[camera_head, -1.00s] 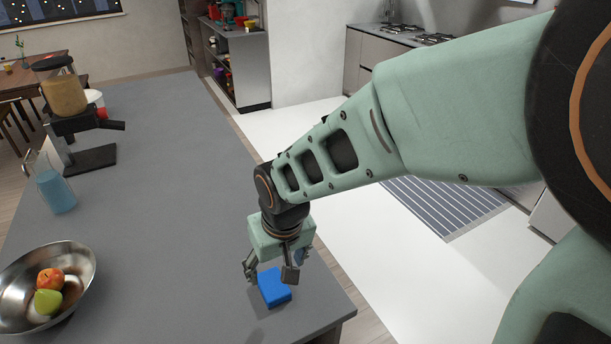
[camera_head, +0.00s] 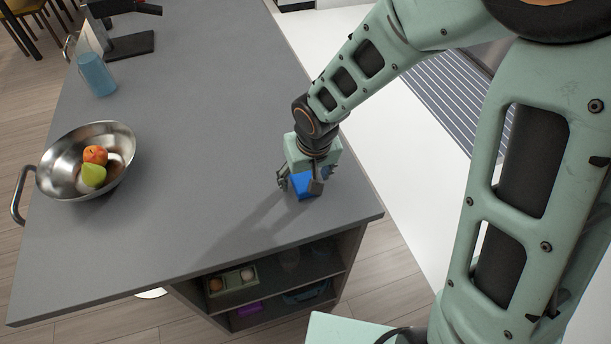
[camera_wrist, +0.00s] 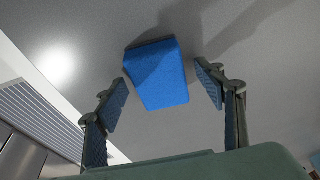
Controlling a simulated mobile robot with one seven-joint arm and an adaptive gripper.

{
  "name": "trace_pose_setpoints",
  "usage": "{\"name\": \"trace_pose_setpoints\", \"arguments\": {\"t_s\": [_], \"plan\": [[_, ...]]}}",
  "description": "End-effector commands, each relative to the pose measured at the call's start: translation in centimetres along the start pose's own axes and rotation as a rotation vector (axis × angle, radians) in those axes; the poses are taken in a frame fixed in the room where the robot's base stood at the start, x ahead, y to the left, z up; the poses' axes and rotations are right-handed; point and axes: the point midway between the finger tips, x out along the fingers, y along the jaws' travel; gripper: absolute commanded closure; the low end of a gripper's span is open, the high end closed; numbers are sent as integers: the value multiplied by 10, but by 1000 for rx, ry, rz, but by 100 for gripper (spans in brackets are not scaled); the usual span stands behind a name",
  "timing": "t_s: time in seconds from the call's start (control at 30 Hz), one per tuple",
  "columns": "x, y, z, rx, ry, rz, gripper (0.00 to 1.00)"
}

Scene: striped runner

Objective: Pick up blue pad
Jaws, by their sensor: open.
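The blue pad (camera_head: 304,187) is a small bright blue block on the grey countertop, near the counter's right end. In the wrist view the blue pad (camera_wrist: 157,75) lies between and just beyond my two fingertips, with a gap on each side. My gripper (camera_head: 302,180) is right above and around the pad, pointing down. In the wrist view my gripper (camera_wrist: 163,92) is open and its fingers do not touch the pad. In the head view the fingers hide part of the pad.
A metal bowl (camera_head: 121,148) with an apple (camera_head: 95,155) and a pear (camera_head: 93,175) stands at the left. A blue cup (camera_head: 97,75) and a dark appliance (camera_head: 125,44) are farther back. The grey counter (camera_head: 200,215) around the pad is clear. Shelves (camera_head: 270,290) sit under its front edge.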

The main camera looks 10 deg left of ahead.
Motion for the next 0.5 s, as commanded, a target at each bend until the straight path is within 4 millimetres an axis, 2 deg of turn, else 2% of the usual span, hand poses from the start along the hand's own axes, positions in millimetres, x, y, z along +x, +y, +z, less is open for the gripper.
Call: {"name": "trace_pose_setpoints", "arguments": {"t_s": [0.27,0.5], "plan": [[2,0,0,0,1,0,37],[2,0,0,0,1,0,64]]}}
